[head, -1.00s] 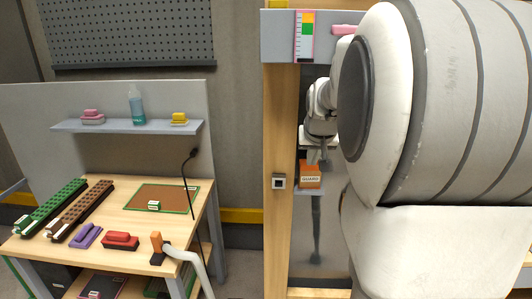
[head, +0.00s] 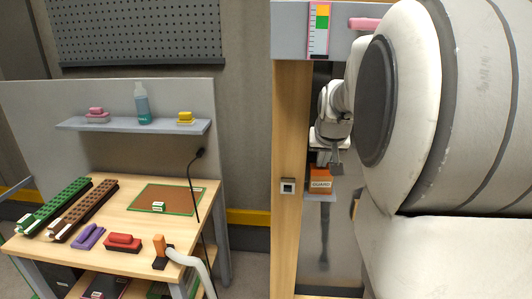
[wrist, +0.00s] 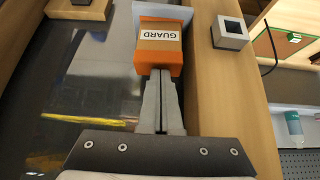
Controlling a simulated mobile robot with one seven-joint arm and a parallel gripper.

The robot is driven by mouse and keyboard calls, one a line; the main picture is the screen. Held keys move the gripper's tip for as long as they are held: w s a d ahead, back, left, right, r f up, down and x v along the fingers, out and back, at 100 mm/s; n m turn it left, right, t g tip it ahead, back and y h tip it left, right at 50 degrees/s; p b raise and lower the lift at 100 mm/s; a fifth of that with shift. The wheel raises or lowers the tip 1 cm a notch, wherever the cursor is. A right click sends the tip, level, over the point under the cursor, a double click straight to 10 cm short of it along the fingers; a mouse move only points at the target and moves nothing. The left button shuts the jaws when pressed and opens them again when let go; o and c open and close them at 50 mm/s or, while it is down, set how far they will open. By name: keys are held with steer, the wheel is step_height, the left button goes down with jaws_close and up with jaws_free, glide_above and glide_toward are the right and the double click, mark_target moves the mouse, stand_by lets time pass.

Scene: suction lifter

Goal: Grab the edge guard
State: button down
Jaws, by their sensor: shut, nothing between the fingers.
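The edge guard is an orange block with a white label reading GUARD (wrist: 160,62). It sits on a small pale shelf (wrist: 170,13) beside a wooden post, and it also shows in the head view (head: 320,183). My gripper (wrist: 162,82) is shut and empty, its fingertips pointing at the guard's near end. In the wrist view the fingertips overlap the guard's lower edge; I cannot tell whether they touch it. In the head view my gripper (head: 337,170) is just above and in front of the guard, partly covering it.
The wooden post (head: 289,140) stands close beside the guard and carries a small square grey fitting (head: 288,187). A glossy dark panel lies on the other side. A workbench (head: 125,210) with several tools and a shelf (head: 135,125) stand at the left.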

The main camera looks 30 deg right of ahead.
steer(key=shift+s+a+f+b, duration=0.2)
steer(key=shift+s+a, duration=0.1)
steer(key=shift+s, duration=0.2)
steer(key=shift+s+a+f+b, duration=0.2)
steer(key=shift+s+a, duration=0.1)
steer(key=shift+s, duration=0.2)
steer(key=shift+w+r+p, duration=0.2)
steer(key=shift+r+p, duration=0.35)
steer(key=shift+r, duration=0.2)
